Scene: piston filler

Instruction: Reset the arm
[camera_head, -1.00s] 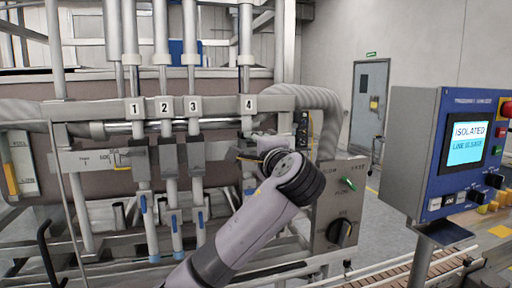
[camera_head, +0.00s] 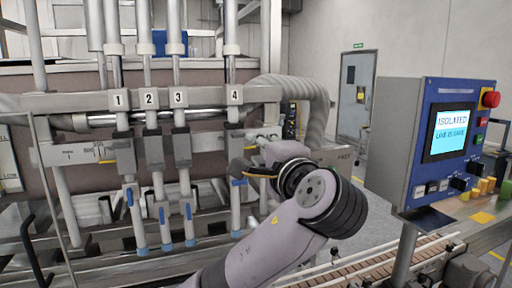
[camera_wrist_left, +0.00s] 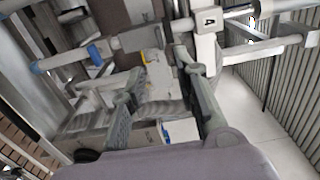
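My left arm comes up from the bottom centre in the head view. Its gripper (camera_head: 246,160) is in front of the filler, close to nozzle 4 (camera_head: 235,135), and partly hidden by my own wrist. The left wrist view shows its two dark fingers (camera_wrist_left: 162,64) spread apart, with nothing clearly held between them. A small yellow piece shows by the fingers in both views; I cannot tell what it belongs to. Whether the fingers touch the machine is unclear. My right gripper is not in view.
The filler's numbered nozzles (camera_head: 150,140) and steel crossbar (camera_head: 70,102) fill the left. A blue control panel (camera_head: 428,150), its screen reading "ISOLATED", stands right. A conveyor (camera_head: 400,258) runs along the lower right. Open floor leads to a grey door (camera_head: 355,95).

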